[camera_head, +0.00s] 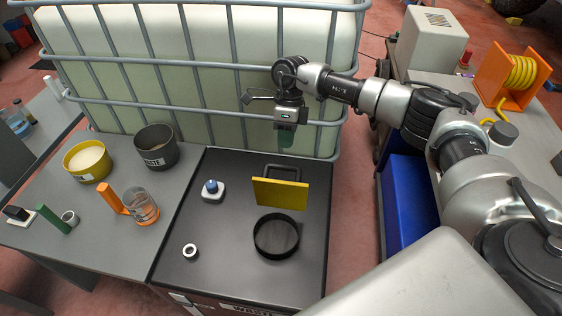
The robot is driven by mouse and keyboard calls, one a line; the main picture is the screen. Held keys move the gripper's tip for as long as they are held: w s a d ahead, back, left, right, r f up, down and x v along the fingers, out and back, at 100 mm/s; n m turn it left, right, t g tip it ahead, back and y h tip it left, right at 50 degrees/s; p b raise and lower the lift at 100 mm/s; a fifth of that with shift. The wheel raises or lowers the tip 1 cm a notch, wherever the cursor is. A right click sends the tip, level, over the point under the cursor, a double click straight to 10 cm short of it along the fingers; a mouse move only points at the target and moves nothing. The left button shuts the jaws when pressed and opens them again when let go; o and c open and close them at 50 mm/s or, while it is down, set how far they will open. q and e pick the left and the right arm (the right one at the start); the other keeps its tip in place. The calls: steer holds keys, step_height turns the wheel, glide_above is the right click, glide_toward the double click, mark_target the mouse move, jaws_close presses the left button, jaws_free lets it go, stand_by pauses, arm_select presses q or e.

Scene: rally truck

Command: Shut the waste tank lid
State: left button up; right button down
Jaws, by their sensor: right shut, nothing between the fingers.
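The waste tank (215,263) is a dark box with a black top and a "WASTE" label on its front edge. A round black opening (276,236) with a raised rim is in its top. The yellow lid (280,194) stands up, tilted, behind the opening, so the opening is uncovered. My right gripper (286,140) is shut and empty, pointing down. It appears above and behind the lid in the picture, in front of the white caged tank, apart from the lid. My left gripper is not in view.
A black handle (283,172) lies behind the lid. The left table holds a yellow pot (88,162), a dark waste pot (156,148) and a glass jar (142,206).

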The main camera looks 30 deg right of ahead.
mark_target(282, 186)
steer(key=p+x, duration=0.2)
steer(key=x, duration=0.7)
steer(key=shift+s+d+f, duration=0.15)
steer(key=shift+s+f, duration=0.05)
steer(key=shift+f, duration=0.1)
